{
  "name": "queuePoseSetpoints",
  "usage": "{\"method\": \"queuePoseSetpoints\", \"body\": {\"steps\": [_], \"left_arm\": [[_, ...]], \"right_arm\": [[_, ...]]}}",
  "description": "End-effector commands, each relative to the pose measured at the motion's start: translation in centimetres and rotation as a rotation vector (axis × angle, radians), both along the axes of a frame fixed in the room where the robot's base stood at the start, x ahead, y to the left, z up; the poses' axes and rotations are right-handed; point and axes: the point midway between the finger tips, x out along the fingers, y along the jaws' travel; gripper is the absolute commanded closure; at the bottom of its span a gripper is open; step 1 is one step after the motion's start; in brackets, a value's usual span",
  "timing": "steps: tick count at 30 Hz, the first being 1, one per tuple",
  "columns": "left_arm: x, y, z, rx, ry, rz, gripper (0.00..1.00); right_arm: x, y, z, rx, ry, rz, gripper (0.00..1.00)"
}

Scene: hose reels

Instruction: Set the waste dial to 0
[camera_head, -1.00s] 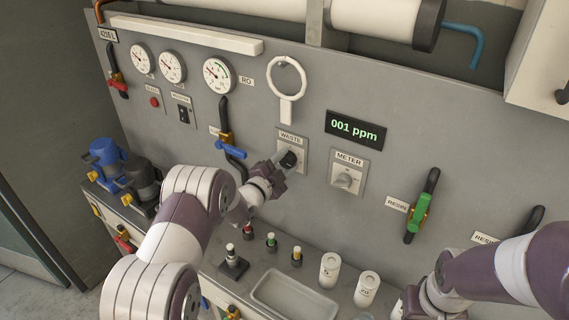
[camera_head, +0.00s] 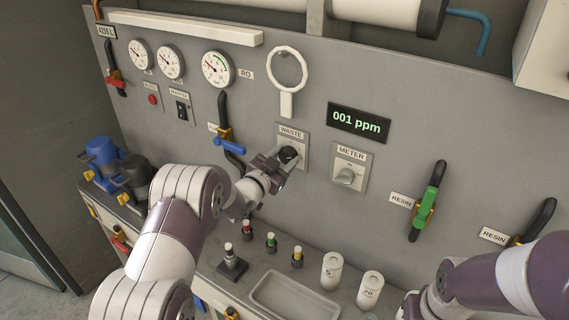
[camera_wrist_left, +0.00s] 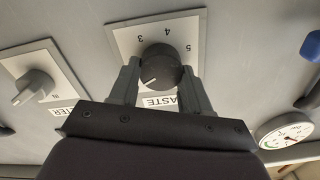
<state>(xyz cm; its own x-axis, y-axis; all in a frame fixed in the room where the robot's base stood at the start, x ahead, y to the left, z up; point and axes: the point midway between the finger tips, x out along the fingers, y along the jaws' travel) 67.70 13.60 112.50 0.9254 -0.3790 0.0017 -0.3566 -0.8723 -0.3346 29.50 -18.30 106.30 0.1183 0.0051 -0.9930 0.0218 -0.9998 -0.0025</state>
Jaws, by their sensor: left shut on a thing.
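The waste dial (camera_head: 289,154) is a round black knob on a pale plate under the WASTE label. In the left wrist view the dial (camera_wrist_left: 160,66) shows upside down, with the numbers 3, 4 and 5 on its plate and a pale pointer mark on the knob's lower left. The 0 cannot be made out. My left gripper (camera_head: 281,164) is shut on the dial, one finger on each side of it; it also shows in the left wrist view (camera_wrist_left: 160,85). My right arm comes in at the lower right, its fingers out of view.
The meter switch (camera_head: 346,175) is right of the dial, below the 001 ppm display (camera_head: 359,122). A blue-handled valve (camera_head: 229,145) is close left of my left wrist. Small bottles, white cups (camera_head: 331,270) and a tray (camera_head: 292,296) stand on the ledge below.

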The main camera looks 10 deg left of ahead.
Motion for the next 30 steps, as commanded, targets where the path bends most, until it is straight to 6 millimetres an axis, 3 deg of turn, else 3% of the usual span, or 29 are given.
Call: {"method": "queuePoseSetpoints", "body": {"steps": [12,30], "left_arm": [[0.0,0.2,-0.2,-0.364,0.152,0.000,0.83],[0.1,0.4,-0.2,-0.854,0.355,0.000,0.83]], "right_arm": [[0.0,0.0,-1.3,0.000,0.000,0.000,1.00],[0.0,0.0,-1.3,0.000,0.000,0.000,1.00]]}}
